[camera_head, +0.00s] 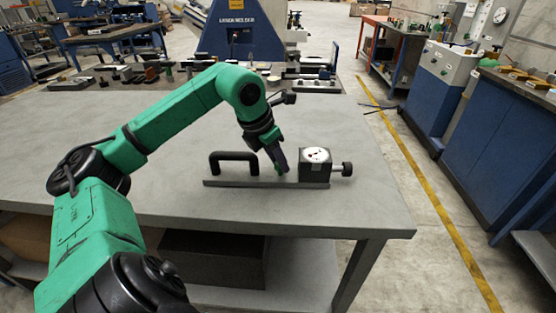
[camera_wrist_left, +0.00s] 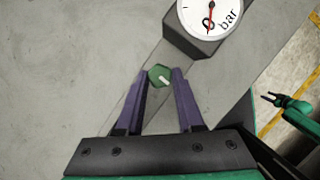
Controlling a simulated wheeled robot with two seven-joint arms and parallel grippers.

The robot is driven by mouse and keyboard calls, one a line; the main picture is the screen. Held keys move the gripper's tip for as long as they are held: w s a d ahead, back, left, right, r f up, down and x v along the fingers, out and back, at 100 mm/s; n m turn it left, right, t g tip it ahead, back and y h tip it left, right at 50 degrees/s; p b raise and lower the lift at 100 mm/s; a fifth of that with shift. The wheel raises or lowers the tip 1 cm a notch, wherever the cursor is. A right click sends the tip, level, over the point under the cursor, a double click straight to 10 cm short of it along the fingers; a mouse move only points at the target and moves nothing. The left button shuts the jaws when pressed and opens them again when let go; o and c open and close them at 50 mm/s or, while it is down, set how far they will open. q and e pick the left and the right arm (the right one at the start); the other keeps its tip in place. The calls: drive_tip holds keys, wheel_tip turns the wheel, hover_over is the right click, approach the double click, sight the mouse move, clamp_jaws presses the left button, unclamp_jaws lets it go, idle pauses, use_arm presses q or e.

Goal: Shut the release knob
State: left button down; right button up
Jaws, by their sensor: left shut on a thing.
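A green hexagonal knob with a white mark (camera_wrist_left: 159,76) sits on the grey bar between my left fingertips in the left wrist view. The mark slants toward the lower right. In the head view the left gripper (camera_head: 281,166) points down at the bar (camera_head: 232,183), between its black handle (camera_head: 232,157) and the gauge block (camera_head: 315,172). My left gripper (camera_wrist_left: 159,82) is shut on the green knob. A green arm end with a black tip (camera_wrist_left: 275,101), likely my right gripper, shows small at the right of the wrist view; its jaws are unclear.
The gauge dial (camera_wrist_left: 209,14) has a red needle and the word bar. A black side knob (camera_head: 347,169) sticks out right of the block. The grey table (camera_head: 120,180) is clear in front. Several tools (camera_head: 140,72) lie along its back edge.

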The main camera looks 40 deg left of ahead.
use_arm(q)
drive_tip(key=shift+a+m+h, duration=0.1)
drive_tip(key=shift+m+h, duration=0.3)
drive_tip(key=shift+m, duration=0.6)
drive_tip(key=shift+r+m+h+p, duration=0.25)
drive_tip(key=shift+m+p, duration=0.3)
drive_tip(key=shift+m, duration=0.35)
drive_tip(key=m+g+p, duration=0.1)
drive_tip(key=m+p, duration=0.1)
drive_tip(key=m+h+p, duration=0.1)
drive_tip(key=m+p, duration=0.1)
drive_tip(key=p, duration=0.1)
drive_tip(key=m+g+h+p, duration=0.1)
drive_tip(key=m+p, duration=0.2)
drive_tip(key=shift+w+a+r+g, duration=0.1)
drive_tip(key=shift+w+a+g, duration=0.05)
drive_tip(key=shift+w+g, duration=0.15)
drive_tip(key=m+g+p, duration=0.1)
drive_tip(key=m, duration=0.1)
drive_tip(key=shift+w+m+h, duration=0.1)
drive_tip(key=shift+m+h, duration=0.15)
drive_tip(key=shift+m, duration=0.15)
drive_tip(key=shift+w+f+m+g+p, duration=0.15)
drive_tip(key=shift+m+g+p, duration=0.15)
drive_tip(key=shift+m, duration=0.55)
drive_tip(key=shift+s+f+m+g+p, duration=0.1)
drive_tip(key=shift+f+m+g+p, duration=0.15)
drive_tip(key=shift+m, duration=0.6)
drive_tip(key=c, duration=0.5)
unclamp_jaws()
